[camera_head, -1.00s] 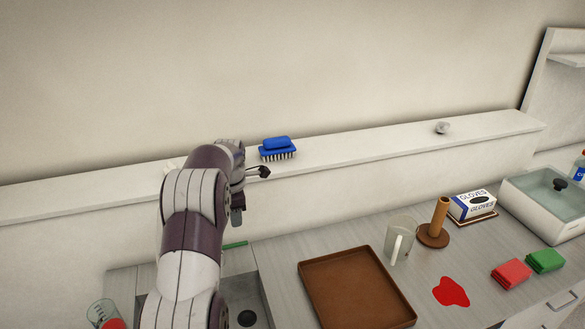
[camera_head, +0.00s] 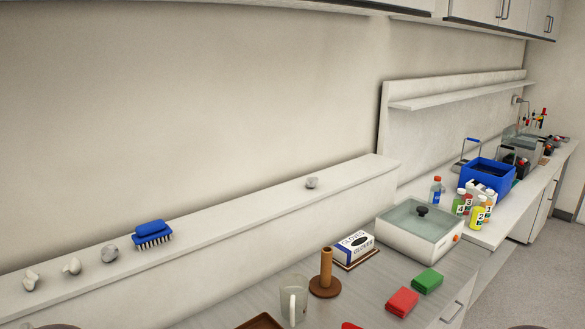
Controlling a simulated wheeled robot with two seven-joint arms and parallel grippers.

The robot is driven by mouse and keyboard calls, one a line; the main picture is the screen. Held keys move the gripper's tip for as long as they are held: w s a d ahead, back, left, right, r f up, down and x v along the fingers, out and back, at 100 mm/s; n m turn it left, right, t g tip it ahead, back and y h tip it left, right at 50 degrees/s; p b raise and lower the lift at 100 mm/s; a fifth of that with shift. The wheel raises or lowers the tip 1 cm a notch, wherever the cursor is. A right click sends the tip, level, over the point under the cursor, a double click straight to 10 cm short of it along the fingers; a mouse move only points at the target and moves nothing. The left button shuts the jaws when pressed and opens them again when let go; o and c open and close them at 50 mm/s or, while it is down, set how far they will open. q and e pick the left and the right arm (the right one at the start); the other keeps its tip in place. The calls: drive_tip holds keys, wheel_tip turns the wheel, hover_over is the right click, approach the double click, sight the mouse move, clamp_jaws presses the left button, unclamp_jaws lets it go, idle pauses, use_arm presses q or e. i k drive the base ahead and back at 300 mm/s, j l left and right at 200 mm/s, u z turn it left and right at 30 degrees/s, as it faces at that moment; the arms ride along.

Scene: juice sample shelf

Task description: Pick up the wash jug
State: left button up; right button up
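The wash jug is probably the pale, see-through jug (camera_head: 291,302) with a handle at the bottom middle of the head view. It stands upright on the grey counter, left of a wooden peg stand (camera_head: 325,277). The bottom edge of the picture runs close below it. Neither of my grippers is in view. A small dark shape at the bottom left edge may be part of my arm.
A brown tray (camera_head: 262,322) lies in front of the jug. A blue brush (camera_head: 152,235) sits on the ledge.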

sight(294, 286)
drive_tip(key=i+l+z, duration=0.75)
